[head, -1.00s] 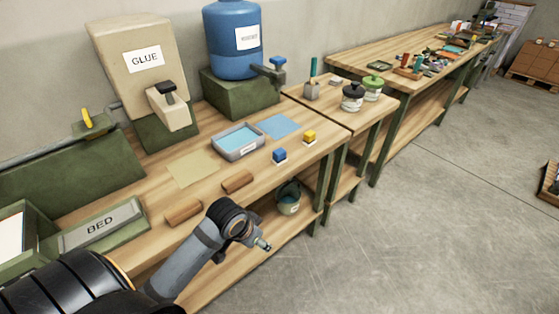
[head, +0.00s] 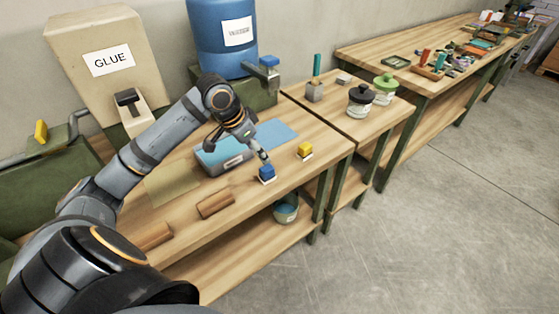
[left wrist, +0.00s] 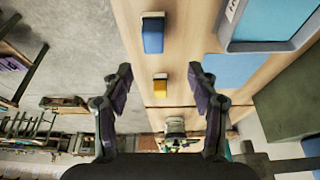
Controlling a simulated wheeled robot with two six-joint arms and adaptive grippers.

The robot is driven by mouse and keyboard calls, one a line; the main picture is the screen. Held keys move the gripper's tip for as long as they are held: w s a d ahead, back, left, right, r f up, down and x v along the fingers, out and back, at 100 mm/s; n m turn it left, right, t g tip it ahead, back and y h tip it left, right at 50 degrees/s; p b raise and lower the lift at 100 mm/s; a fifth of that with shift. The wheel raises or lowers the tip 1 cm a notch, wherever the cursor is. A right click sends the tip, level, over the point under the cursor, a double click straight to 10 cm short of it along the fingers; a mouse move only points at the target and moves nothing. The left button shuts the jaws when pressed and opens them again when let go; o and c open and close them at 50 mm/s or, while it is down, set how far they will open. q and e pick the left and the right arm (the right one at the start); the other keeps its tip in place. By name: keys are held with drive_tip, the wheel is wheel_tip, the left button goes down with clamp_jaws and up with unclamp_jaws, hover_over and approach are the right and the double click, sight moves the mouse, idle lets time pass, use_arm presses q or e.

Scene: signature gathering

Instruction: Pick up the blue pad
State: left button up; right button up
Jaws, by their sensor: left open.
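The blue pad (head: 267,174) is a small blue block with a pale base. It stands on the wooden workbench (head: 262,205) near its front edge. My left gripper (head: 263,158) points down just above and behind it in the head view. In the left wrist view the blue pad (left wrist: 153,35) lies ahead of the open fingers (left wrist: 158,88), near the top of the picture, with nothing between the fingertips touching it. Whether the fingertips are level with the pad is hard to tell. My right gripper is not in view.
A yellow pad (head: 305,150) stands to the right of the blue one. A grey tray (head: 210,168), partly hidden by my arm, and a blue sheet (head: 278,131) lie behind. A brown block (head: 215,205) lies to the left. A pot (head: 286,212) sits on the lower shelf.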

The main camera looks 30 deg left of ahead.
sight(265, 169)
use_arm(q)
drive_tip(key=x, duration=0.2)
drive_tip(key=s+x, duration=0.1)
drive_tip(key=x, duration=0.1)
drive_tip(key=shift+w+d+f, duration=0.1)
drive_tip(key=shift+d+f, duration=0.05)
drive_tip(key=shift+f, duration=0.4)
drive_tip(key=shift+d+f, duration=0.2)
drive_tip(key=shift+f, duration=0.4)
drive_tip(key=x, duration=0.3)
drive_tip(key=shift+f+p, duration=0.25)
drive_tip(key=shift+p, duration=0.05)
drive_tip(key=c, duration=1.1)
drive_tip(key=shift+c, duration=0.2)
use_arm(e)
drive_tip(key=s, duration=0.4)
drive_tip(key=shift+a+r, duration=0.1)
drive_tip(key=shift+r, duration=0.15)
